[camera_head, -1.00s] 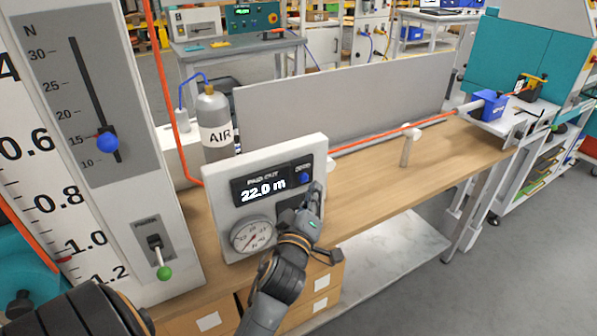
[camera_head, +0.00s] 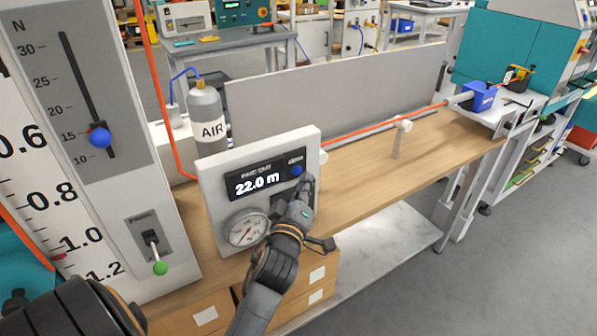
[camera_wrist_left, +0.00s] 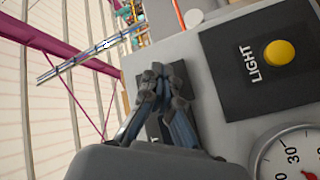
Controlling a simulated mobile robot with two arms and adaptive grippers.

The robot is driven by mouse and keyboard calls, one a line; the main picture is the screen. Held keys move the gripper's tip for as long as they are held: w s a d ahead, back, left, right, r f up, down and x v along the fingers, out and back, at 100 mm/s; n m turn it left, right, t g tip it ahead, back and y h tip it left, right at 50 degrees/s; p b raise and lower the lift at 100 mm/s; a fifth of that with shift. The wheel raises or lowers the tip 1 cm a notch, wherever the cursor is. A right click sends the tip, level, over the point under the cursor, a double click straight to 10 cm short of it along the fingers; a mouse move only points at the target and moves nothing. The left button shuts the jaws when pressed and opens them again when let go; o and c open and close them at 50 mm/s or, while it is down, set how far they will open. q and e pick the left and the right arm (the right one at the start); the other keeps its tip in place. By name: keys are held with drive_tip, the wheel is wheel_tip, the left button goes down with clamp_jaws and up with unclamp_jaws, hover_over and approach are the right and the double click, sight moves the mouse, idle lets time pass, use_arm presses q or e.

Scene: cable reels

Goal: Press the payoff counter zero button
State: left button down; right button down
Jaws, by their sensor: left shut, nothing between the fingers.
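The payoff counter (camera_head: 211,200) is a pale upright panel with a dark display (camera_head: 255,185) reading 22.0 m. A blue button (camera_head: 297,170) sits at the display's right end; its small label is not readable. My left gripper (camera_head: 305,184) is shut and empty in front of the panel, its tips just below and right of the blue button. I cannot tell whether they touch the panel. In the left wrist view the shut fingers (camera_wrist_left: 162,74) are beside a dark plate with a yellow button (camera_wrist_left: 279,54) marked LIGHT. The blue button is not visible there. My right gripper is out of view.
A round gauge (camera_head: 247,230) is low on the panel. A grey AIR bottle (camera_head: 206,115) stands behind it. A tall scale board with a blue knob (camera_head: 100,137) and a green-tipped lever (camera_head: 160,267) stands at left. An orange cable (camera_head: 385,122) runs above the wooden bench (camera_head: 385,180).

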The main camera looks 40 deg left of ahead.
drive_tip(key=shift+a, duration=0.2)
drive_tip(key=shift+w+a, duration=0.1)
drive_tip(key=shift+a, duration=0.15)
use_arm(q)
drive_tip(key=shift+a, duration=0.1)
drive_tip(key=shift+w+a, duration=0.15)
drive_tip(key=shift+a, duration=0.15)
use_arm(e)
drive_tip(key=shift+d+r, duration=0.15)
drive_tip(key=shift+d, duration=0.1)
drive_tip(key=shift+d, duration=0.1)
use_arm(q)
drive_tip(key=shift+w+a, duration=0.2)
drive_tip(key=shift+a, duration=0.2)
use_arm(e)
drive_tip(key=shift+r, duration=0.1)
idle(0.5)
use_arm(q)
drive_tip(key=shift+d, duration=0.15)
drive_tip(key=shift+s+d, duration=0.4)
drive_tip(key=shift+d, duration=0.25)
